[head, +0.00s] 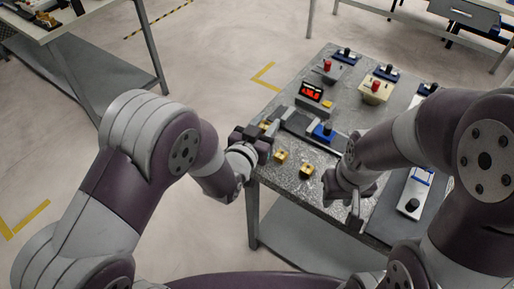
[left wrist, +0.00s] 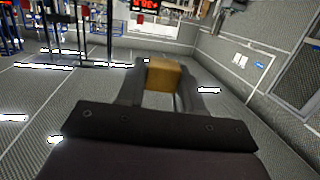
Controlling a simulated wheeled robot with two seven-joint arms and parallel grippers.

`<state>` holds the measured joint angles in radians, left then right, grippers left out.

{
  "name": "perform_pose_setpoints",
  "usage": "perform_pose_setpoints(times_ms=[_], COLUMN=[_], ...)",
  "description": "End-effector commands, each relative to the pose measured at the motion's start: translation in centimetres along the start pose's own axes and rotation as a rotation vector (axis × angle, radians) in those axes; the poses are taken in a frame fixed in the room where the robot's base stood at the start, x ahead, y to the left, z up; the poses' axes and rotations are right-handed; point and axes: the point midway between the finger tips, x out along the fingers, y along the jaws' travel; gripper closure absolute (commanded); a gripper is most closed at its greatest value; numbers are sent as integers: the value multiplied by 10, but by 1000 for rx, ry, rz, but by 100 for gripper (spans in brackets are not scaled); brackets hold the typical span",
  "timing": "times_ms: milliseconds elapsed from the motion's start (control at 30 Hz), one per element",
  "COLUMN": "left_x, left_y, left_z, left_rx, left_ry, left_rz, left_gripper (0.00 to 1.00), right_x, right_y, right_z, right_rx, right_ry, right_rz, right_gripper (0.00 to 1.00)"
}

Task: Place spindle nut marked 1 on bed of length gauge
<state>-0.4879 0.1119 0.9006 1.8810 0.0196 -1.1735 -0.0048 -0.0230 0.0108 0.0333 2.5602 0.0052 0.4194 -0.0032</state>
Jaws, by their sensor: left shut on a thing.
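My left gripper (head: 264,132) is at the near left edge of the grey table, shut on a brass spindle nut. In the left wrist view the nut (left wrist: 163,75) sits between the fingers (left wrist: 160,90) as a plain brass block; no mark is readable. Two more brass nuts, a left one (head: 281,155) and a right one (head: 306,170), lie on the tabletop. The length gauge has a red-lit display (head: 311,92) and a long bed (head: 299,122) just beyond my left gripper. My right gripper (head: 356,215) hangs over the front of the table; its jaw opening is unclear.
A blue block with a black knob (head: 323,131) stands by the bed. A grey box with a red knob (head: 327,69) and a beige one (head: 376,90) stand farther back. A white-and-blue device (head: 414,190) lies at right. Bare tabletop (head: 290,183) shows near the front.

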Motion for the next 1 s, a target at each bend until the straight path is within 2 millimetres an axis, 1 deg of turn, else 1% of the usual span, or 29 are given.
perform_pose_setpoints(times_ms=[33,100,200,333,433,500,767,833,867,933,1000], left_x=[2,2,1,-2,-1,-1,-1,0,1,5,10], left_y=[22,46,68,88,84,84,83,80,76,60,40], left_z=[-6,-15,-23,-26,-15,-11,-9,-7,-5,4,16], left_rx=[6,13,20,25,24,23,23,24,25,23,24], left_ry=[5,4,1,-1,-4,-1,0,-1,-2,-4,-5], left_rz=[43,90,133,168,159,158,157,156,154,150,148], left_gripper=[98,98,98,98,98,98,98,98,98,98,98], right_x=[7,10,12,14,13,13,13,12,12,12,10], right_y=[0,0,0,0,0,0,0,0,0,0,0], right_z=[1,1,1,2,1,1,1,1,1,1,1], right_rx=[0,0,0,0,0,0,0,0,0,0,0], right_ry=[0,0,0,0,1,0,0,0,0,0,0], right_rz=[0,0,0,0,0,0,0,0,0,0,0], right_gripper=[63,63,63,63,63,63,63,63,63,63,63])
